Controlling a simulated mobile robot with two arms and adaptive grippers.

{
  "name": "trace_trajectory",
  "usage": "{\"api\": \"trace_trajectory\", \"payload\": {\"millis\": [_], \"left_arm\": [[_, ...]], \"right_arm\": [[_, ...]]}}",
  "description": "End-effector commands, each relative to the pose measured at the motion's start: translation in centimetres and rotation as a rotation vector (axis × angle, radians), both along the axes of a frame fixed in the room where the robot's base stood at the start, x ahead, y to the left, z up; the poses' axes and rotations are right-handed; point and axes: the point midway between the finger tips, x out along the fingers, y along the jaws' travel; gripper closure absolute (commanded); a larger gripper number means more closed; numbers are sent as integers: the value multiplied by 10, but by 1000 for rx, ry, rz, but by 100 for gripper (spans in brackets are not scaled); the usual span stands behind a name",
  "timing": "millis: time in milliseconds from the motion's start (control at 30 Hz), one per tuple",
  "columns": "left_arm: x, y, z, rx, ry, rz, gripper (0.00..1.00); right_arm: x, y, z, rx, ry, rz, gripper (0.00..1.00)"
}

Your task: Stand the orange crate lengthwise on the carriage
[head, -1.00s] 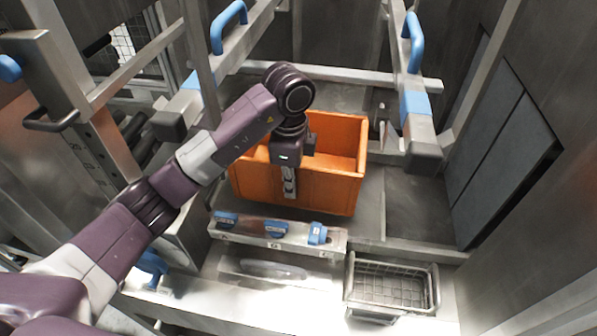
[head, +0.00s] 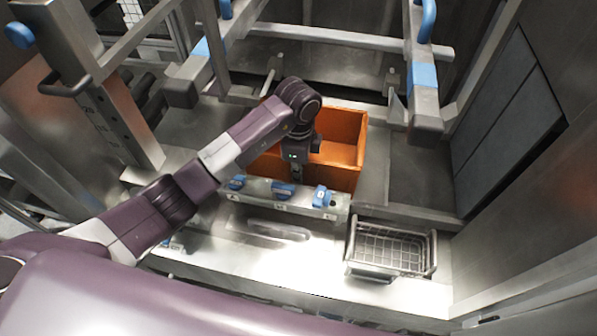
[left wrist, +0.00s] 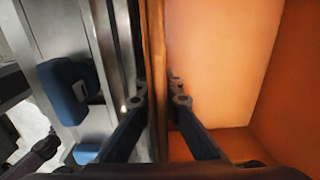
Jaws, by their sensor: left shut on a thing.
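The orange crate (head: 345,150) stands upright and open at the top in the middle of the head view, behind a metal bar with blue parts. Its near wall is partly hidden by my arm and by that bar. My left gripper (head: 296,172) is shut on the crate's near wall. In the left wrist view its two fingers (left wrist: 160,100) lie on either side of the wall's rim (left wrist: 154,60), with the orange inside (left wrist: 215,60) of the crate to the right. The carriage cannot be told apart surely from the metalwork around the crate. My right gripper is not in view.
The metal bar (head: 258,188) with several blue parts runs just in front of the crate. A wire basket (head: 390,250) stands at front right. Metal beams with blue handles (head: 428,20) rise at both sides. Bare metal floor (head: 425,165) lies right of the crate.

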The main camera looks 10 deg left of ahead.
Motion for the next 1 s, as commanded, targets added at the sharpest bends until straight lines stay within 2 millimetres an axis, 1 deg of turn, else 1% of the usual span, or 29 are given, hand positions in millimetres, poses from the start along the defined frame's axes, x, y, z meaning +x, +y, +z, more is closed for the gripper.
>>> {"api": "trace_trajectory", "payload": {"millis": [167, 200, 233, 267, 500, 567, 633, 767, 933, 1000], "left_arm": [[1, 0, -1, -1, -4, 0, 100], [0, 0, -2, 0, 0, 0, 91], [0, 0, -2, 0, 0, 0, 88], [0, 0, -2, 0, 0, 0, 87], [0, 0, -1, 0, 0, 0, 87], [0, 0, 1, 0, 0, 0, 87], [1, 0, 5, -1, -2, 0, 87], [1, 0, 24, -1, -6, 0, 87], [1, 0, 63, -1, -8, -2, 87], [1, 1, 82, 2, -7, 0, 87]], "right_arm": [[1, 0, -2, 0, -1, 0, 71], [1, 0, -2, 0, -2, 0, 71], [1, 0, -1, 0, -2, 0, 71], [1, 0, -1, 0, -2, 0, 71], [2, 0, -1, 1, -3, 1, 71], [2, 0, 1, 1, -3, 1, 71], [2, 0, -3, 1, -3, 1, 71], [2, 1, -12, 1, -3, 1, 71], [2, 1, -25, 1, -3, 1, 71], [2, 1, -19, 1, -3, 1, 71]]}}
